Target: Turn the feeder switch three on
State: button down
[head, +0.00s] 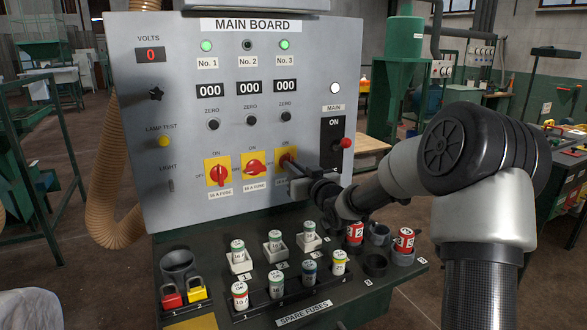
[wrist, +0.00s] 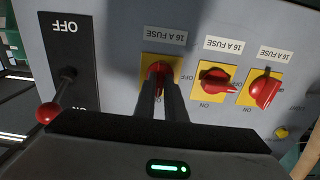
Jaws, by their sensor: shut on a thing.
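Feeder switch three (head: 286,158) is the rightmost red knob on a yellow plate on the grey main board. My gripper (head: 291,166) reaches it from the right and is shut on its knob. In the wrist view, which is upside down, the two dark fingers (wrist: 161,92) straddle the red knob (wrist: 158,72), which looks roughly upright; the fingers partly hide it. The No. 3 lamp (head: 285,44) is lit green. Switch two (head: 254,168) has its knob lying level, and its No. 2 lamp (head: 247,44) is dark. Switch one (head: 218,174) stands upright, and its No. 1 lamp (head: 206,46) is green.
The main lever with a red ball (head: 345,142) sticks out just right of my gripper, and it also shows in the wrist view (wrist: 47,112). Below, a dark shelf (head: 215,235) holds several fuses, padlocks (head: 197,288) and cups. The white lamp (head: 335,88) above the main switch is lit.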

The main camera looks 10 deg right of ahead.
jog(key=c, duration=1.8)
grip_release()
jog(key=p+v, duration=0.1)
jog(key=v, duration=1.6)
jog(key=shift+s+r, duration=0.1)
jog(key=shift+s, duration=0.2)
